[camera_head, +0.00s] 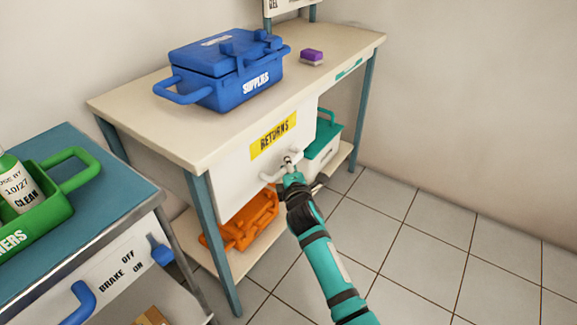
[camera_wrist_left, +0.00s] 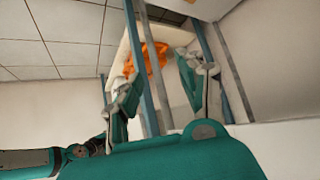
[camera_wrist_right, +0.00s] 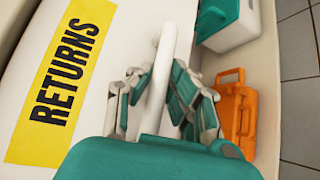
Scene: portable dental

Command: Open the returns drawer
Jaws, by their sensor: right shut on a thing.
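The returns drawer (camera_head: 236,178) has a white front with a yellow RETURNS label (camera_head: 273,135) and sits under the beige tabletop. No clear gap shows between its front and the table. Its pale bar handle (camera_head: 270,177) is on the lower part of the front. My right gripper (camera_head: 289,166) is shut on this handle. In the right wrist view, the right fingers (camera_wrist_right: 157,85) lie on both sides of the white handle bar (camera_wrist_right: 164,62). My left gripper (camera_wrist_left: 165,88) shows only in the left wrist view, with its fingers spread apart and nothing between them.
A blue-topped cart (camera_head: 105,190) stands at left. The tiled floor at right is clear.

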